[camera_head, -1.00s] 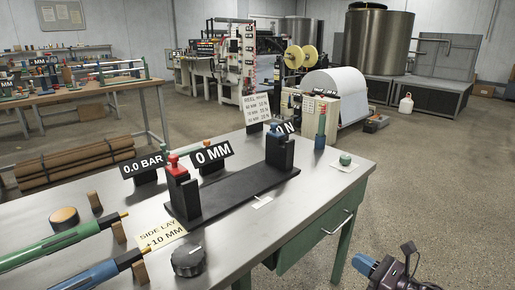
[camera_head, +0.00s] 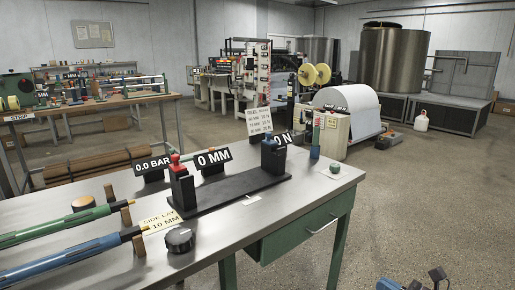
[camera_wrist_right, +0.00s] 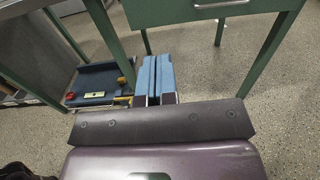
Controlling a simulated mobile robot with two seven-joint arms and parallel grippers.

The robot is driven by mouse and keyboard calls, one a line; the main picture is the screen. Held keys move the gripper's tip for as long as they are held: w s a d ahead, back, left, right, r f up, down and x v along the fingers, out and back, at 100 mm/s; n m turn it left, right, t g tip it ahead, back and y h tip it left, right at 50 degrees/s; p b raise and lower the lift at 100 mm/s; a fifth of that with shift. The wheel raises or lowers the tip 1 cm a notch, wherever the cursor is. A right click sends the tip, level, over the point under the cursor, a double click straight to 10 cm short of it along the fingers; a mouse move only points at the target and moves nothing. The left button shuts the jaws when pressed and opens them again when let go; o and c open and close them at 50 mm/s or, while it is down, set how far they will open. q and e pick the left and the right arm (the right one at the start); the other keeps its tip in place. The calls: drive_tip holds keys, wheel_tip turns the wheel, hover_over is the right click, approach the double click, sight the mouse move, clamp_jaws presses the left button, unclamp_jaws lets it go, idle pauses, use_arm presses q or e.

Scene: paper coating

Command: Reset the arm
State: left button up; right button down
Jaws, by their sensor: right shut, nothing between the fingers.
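My right gripper (camera_head: 387,284) shows only in part at the bottom right edge of the head view, over the floor and clear of the workbench. In the right wrist view its blue fingers (camera_wrist_right: 155,78) are together with nothing between them. They point toward the floor beside the green bench legs. My left gripper is in neither view. The steel-topped workbench (camera_head: 230,232) carries a black fixture (camera_head: 240,189) with a red-topped post at its left end and a blue-topped post at its right end.
A green tool (camera_head: 62,227) and a blue tool (camera_head: 75,262) lie at the bench's left, near a black knob (camera_head: 179,239). A green drawer (camera_head: 300,232) hangs under the top. A dark tray (camera_wrist_right: 100,80) sits low by the legs. Floor at the right is open.

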drive_tip(key=s+f+m+g+h, duration=0.1)
drive_tip(key=s+f+m+h, duration=0.3)
drive_tip(key=s+m, duration=1.1)
drive_tip(key=s+f+m+g+h, duration=0.1)
drive_tip(key=s+f+m+h, duration=0.3)
drive_tip(key=s+m, duration=1.05)
drive_tip(key=shift+s+a+m+g+h, duration=1)
drive_tip(key=shift+s+a+m, duration=1.5)
drive_tip(key=shift+s+m, duration=3)
use_arm(q)
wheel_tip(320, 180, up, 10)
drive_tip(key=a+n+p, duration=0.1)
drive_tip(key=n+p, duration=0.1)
drive_tip(key=p, duration=1.4)
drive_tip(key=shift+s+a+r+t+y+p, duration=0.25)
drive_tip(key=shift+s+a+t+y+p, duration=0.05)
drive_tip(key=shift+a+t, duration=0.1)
use_arm(e)
wheel_tip(320, 180, up, 11)
drive_tip(key=s+d+m+t+h, duration=0.1)
drive_tip(key=m, duration=0.1)
